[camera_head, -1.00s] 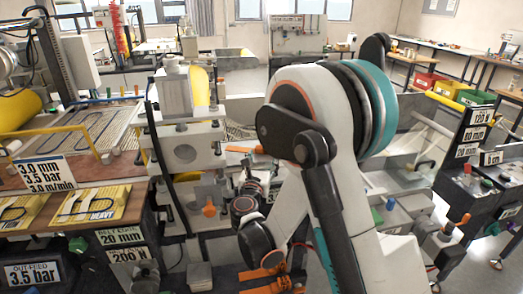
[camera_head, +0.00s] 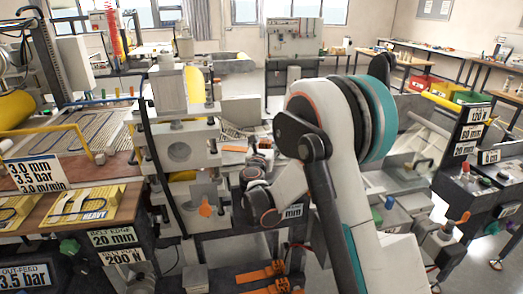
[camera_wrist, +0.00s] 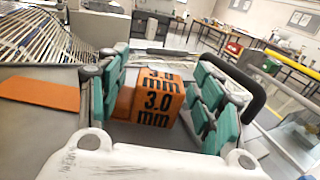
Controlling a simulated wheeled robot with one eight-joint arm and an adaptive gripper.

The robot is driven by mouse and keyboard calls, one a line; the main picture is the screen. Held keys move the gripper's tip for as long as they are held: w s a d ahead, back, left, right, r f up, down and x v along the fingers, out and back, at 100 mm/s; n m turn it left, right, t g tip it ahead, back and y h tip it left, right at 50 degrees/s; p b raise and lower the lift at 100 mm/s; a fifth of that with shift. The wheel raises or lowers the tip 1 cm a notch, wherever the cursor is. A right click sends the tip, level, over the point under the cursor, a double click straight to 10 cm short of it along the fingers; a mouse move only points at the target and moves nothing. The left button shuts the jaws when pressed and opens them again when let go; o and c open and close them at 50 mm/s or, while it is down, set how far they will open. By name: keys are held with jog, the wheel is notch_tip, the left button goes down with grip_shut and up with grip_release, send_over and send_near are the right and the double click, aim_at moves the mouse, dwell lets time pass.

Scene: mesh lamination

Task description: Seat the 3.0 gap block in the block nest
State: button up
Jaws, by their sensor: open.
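The orange 3.0 gap block (camera_wrist: 158,100), marked "3.0 mm" in black, is between the teal finger pads of my gripper (camera_wrist: 160,92) in the wrist view. The fingers are open, the left pads near the block's left side and the right pads with a visible gap. The block rests on or just above a grey surface (camera_wrist: 60,118); its underside is hidden by my gripper's body. In the head view my gripper (camera_head: 262,152) is small and partly hidden by my wrist, beside the grey roller frame. I cannot make out the block nest for certain.
A flat orange strip (camera_wrist: 40,93) lies left of the block, and also shows in the head view (camera_head: 233,148). The grey roller frame (camera_head: 190,135) stands close to my arm's left. Orange pieces (camera_head: 263,273) lie on a lower shelf.

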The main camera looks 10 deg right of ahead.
jog(key=c, duration=1.3)
jog(key=shift+r, duration=0.1)
